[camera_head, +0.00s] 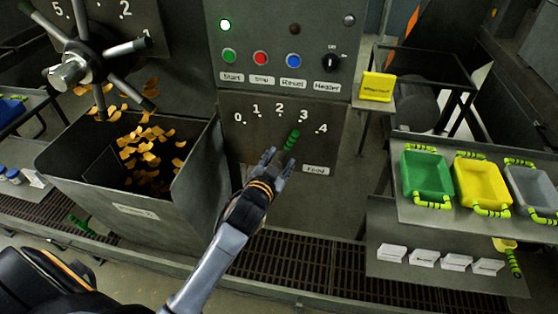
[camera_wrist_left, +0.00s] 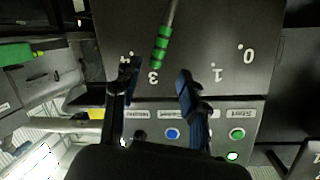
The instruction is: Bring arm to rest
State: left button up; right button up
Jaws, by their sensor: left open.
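My left gripper (camera_head: 275,163) is open and empty in front of the control panel, just below the green feed lever handle (camera_head: 291,140). In the left wrist view the open fingers (camera_wrist_left: 158,74) show with the green handle (camera_wrist_left: 161,46) just beyond and between their tips. The fingers look apart from the handle, though the depth gap is hard to judge. The handle stands near the 3 on the 0 to 4 scale. My left arm reaches up from the bottom of the head view. My right gripper is not in view.
The panel (camera_head: 238,85) has green, red and blue buttons and a black knob (camera_head: 331,62). A grey bin with orange chips (camera_head: 150,150) stands left, under a spoked wheel (camera_head: 75,70). Green (camera_head: 426,176), yellow (camera_head: 482,182) and grey trays sit on a shelf at right.

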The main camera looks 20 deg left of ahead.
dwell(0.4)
pick_arm(q)
jog(key=s+d+f+g+h+b, duration=0.15)
jog(key=s+f, duration=0.35)
jog(key=f, duration=0.7)
jog(key=s+f+g, duration=0.3)
jog(key=s+f, duration=0.2)
jog(key=f, duration=0.8)
jog(key=s+d+f+g, duration=0.1)
jog(key=s+f+g, duration=0.25)
jog(key=f, duration=0.85)
jog(key=s+f+g, duration=0.2)
jog(key=s+f, duration=0.4)
jog(key=s, duration=0.5)
jog(key=s+a+f+g+b, duration=0.1)
jog(key=s+f+g, duration=0.1)
jog(key=s+f, duration=0.5)
jog(key=s+f+g, duration=0.2)
jog(key=s+f, duration=0.5)
jog(key=s, duration=1)
jog(key=shift+s+a+n, duration=0.2)
jog(key=shift+s+n, duration=0.05)
jog(key=shift+n, duration=0.05)
jog(key=shift+w, duration=0.1)
